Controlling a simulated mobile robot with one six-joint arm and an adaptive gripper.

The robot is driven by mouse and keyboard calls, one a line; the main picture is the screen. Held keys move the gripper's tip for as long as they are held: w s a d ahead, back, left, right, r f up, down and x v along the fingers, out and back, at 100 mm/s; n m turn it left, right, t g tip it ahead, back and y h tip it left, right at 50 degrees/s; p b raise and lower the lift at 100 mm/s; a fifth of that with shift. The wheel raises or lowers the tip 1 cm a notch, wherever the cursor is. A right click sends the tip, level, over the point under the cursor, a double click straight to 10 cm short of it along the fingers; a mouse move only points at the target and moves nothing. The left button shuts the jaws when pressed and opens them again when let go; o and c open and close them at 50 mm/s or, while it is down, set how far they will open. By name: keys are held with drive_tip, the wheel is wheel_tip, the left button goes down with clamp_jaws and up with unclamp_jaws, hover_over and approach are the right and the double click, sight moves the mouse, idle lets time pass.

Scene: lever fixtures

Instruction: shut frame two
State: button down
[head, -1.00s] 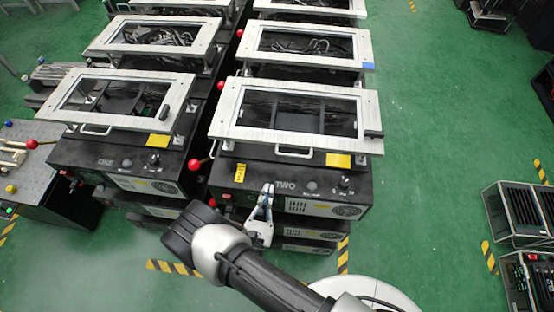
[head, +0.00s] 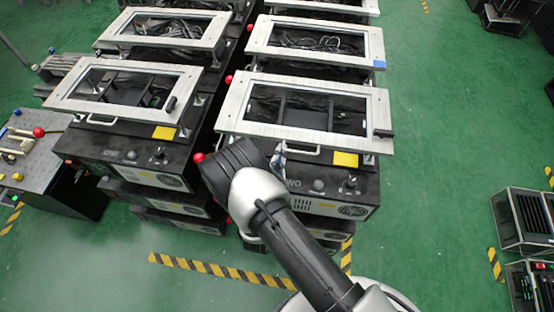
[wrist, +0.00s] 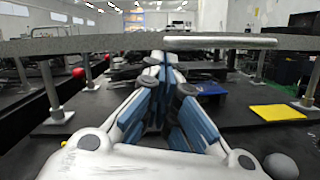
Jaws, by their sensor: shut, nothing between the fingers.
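Frame two (head: 300,134) is a pale rectangular metal frame with an open middle. It stands raised above the dark unit marked TWO (head: 330,190), with a small handle (head: 302,149) on its front edge. In the wrist view its edge (wrist: 80,43) runs across the upper picture, held up on metal posts. My gripper (wrist: 160,62) is shut and empty, with its blue-padded fingers pointing at the front edge from just below it. In the head view my arm hides most of the gripper (head: 279,159). I cannot tell whether the fingertips touch the frame.
A red ball knob (head: 198,158) sits at the unit's left; it also shows in the wrist view (wrist: 78,72). A yellow label (head: 345,159) lies on the unit's top. Frame one (head: 120,108) stands to the left, more framed units behind. Green floor at right is open.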

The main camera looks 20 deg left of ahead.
drive_tip(key=shift+r, duration=0.1)
wheel_tip(320, 180, up, 2)
drive_tip(key=g+p, duration=0.1)
drive_tip(key=p, duration=0.2)
drive_tip(key=shift+s+p, duration=0.1)
drive_tip(key=shift+p, duration=0.3)
drive_tip(key=f+b, duration=0.3)
drive_tip(key=a+f+b, duration=0.1)
drive_tip(key=b, duration=0.1)
drive_tip(key=shift+s+f, duration=0.25)
drive_tip(key=shift+f, duration=0.15)
drive_tip(key=p+v, duration=0.2)
drive_tip(key=v, duration=0.7)
drive_tip(key=shift+s, duration=0.4)
